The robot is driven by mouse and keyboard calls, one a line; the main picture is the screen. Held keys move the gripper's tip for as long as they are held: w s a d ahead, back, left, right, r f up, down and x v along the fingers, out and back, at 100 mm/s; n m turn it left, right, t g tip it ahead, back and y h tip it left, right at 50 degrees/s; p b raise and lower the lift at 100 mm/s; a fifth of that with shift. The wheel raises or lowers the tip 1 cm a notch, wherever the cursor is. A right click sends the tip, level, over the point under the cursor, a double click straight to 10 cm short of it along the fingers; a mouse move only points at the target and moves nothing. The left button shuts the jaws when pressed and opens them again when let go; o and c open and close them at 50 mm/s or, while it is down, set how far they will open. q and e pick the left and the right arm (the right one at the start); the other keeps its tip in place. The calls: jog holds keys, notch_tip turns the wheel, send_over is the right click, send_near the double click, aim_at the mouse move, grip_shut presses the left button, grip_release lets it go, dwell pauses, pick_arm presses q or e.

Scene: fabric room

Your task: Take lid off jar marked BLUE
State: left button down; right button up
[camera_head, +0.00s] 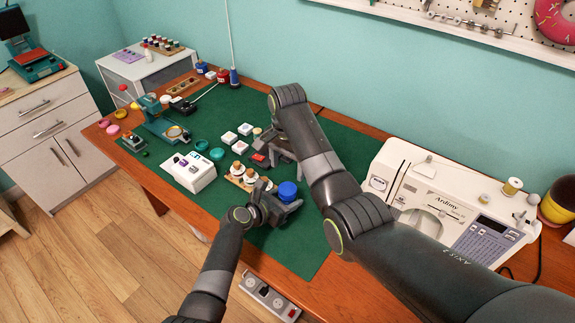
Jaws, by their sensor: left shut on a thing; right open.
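A round blue lidded thing (288,189) shows at my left gripper (283,205), near the front of the green mat. My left gripper is shut on it; the jaws hide its lower part, and I cannot tell whether it is the lid alone or lid and jar. I cannot read any BLUE mark. My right gripper (270,152) is open above the mat, farther back, over small red and dark items (258,158). Its arm hides part of the mat.
A white box (193,172) and teal rings (216,153) lie farther left. A sewing machine (450,205) stands right. The mat (312,240) is bare at the front.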

aim_at(287, 188)
notch_tip(287, 188, down, 8)
jog(key=shift+r, duration=0.1)
dwell(0.4)
jog(key=c, duration=1)
jog(key=n, duration=1.3)
jog(key=shift+r, duration=0.35)
jog(key=shift+r, duration=0.85)
